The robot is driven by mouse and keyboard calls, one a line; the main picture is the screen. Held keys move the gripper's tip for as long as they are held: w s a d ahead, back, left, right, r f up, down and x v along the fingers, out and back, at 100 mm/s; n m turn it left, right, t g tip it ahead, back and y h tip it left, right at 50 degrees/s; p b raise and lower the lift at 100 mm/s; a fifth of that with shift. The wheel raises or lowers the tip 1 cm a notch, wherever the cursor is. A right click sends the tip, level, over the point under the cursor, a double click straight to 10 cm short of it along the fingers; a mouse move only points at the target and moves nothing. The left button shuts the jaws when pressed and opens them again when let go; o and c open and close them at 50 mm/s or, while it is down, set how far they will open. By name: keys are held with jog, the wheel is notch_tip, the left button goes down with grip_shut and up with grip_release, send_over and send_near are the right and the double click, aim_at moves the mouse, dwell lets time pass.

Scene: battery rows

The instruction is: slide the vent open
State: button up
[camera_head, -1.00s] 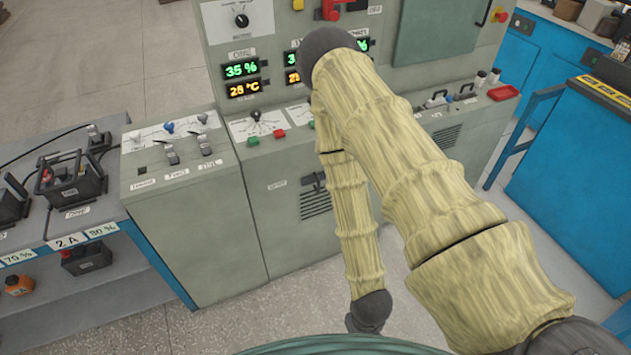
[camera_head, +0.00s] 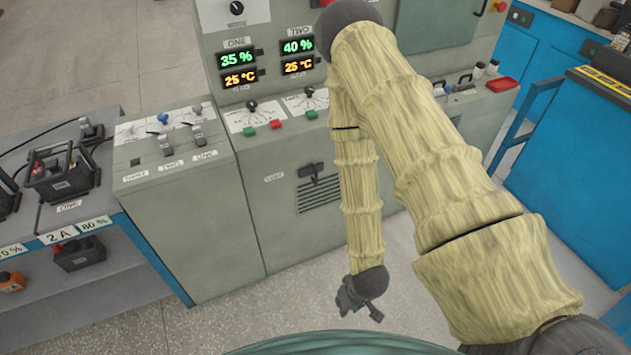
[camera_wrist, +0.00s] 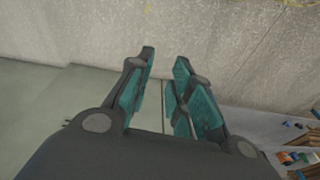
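The vent (camera_head: 319,195) is a slotted grille low on the front of the grey-green console, with a dark handle (camera_head: 312,171) at its top. Part of its right side is behind my arm. My gripper (camera_head: 362,311) hangs low in front of the console, below and to the right of the vent, apart from it. In the wrist view my gripper (camera_wrist: 162,92) has its teal-padded fingers spread with nothing between them. The vent cannot be made out in the wrist view.
The grey-green console (camera_head: 203,240) has levers (camera_head: 166,145) and lit displays on top. A shelf with battery boxes (camera_head: 61,172) stands at the left. A blue cabinet (camera_head: 572,175) stands at the right. The floor (camera_head: 240,318) before the console is clear.

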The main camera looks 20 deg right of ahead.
jog(key=w+d+f+t+y+b, duration=0.1)
jog(key=w+t+b, duration=0.15)
jog(key=w, duration=0.35)
jog(key=w+d+f+t+b, duration=0.1)
jog(key=w+b, duration=0.2)
jog(key=w, duration=0.4)
jog(key=n+t+y+b, duration=0.1)
jog(key=n+t+b, duration=0.2)
jog(key=t+b, duration=0.7)
send_near(317, 177)
jog(key=r+g+b, duration=0.1)
jog(key=g+b, duration=0.1)
jog(key=x, duration=1.1)
jog(key=shift+w+d+r+b, duration=0.1)
jog(key=shift+d+r+b, duration=0.1)
jog(key=shift+b, duration=0.2)
grip_shut()
